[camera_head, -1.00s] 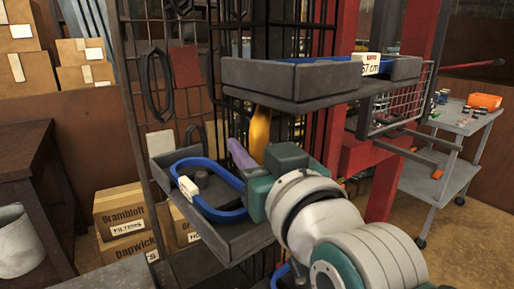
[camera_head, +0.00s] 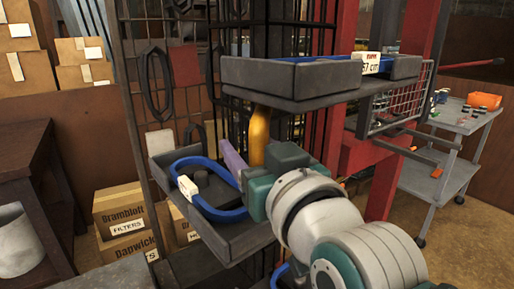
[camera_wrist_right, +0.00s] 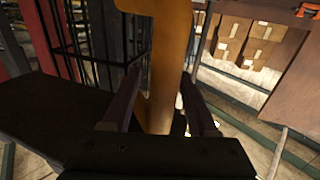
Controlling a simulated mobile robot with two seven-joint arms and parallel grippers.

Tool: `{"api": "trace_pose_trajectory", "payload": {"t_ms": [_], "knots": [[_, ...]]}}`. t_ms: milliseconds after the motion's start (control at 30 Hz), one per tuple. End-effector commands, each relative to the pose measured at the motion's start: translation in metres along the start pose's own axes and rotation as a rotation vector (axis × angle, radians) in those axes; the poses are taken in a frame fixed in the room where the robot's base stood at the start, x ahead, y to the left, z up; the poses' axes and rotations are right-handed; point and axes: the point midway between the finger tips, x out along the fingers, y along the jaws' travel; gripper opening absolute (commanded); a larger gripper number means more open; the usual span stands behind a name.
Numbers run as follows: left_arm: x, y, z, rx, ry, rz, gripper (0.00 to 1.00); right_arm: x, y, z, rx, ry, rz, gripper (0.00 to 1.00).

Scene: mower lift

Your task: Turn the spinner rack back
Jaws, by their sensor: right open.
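The spinner rack (camera_head: 143,150) is a dark wire frame with grey trays at different heights. An upper tray (camera_head: 290,86) and a lower tray (camera_head: 232,244) both hold blue looped items. An orange upright bar (camera_head: 260,135) shows between these trays. My right gripper (camera_head: 247,150) is at this bar, below the upper tray and beside the lower one. In the right wrist view, the bar (camera_wrist_right: 165,60) stands between its two open fingers (camera_wrist_right: 160,100), with gaps visible at the sides. Contact with the bar cannot be told. My left gripper is not in view.
A red post (camera_head: 395,190) and a wire basket (camera_head: 402,100) stand right of the rack. A grey cart (camera_head: 460,122) is farther right. Cardboard boxes (camera_head: 122,212) sit on the floor behind at left, near a dark bench (camera_head: 30,160) and a pale bucket (camera_head: 18,240).

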Motion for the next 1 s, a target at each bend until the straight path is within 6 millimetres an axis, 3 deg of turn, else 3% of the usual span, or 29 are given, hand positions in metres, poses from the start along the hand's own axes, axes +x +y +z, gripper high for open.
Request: {"api": "trace_pose_trajectory", "payload": {"t_ms": [233, 500, 700, 1000], "knots": [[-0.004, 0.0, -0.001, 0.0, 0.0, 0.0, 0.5, -0.015, 0.0, 0.0, 0.0, 0.0, 0.0, 0.59], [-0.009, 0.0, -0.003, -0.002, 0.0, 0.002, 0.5, -0.066, 0.0, 0.0, 0.0, -0.002, 0.0, 0.59], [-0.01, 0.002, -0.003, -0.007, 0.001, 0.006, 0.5, -0.093, 0.0, 0.001, 0.0, -0.001, 0.0, 0.59], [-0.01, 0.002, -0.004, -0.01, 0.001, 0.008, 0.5, -0.099, 0.0, 0.0, 0.0, 0.0, 0.0, 0.59]]}}
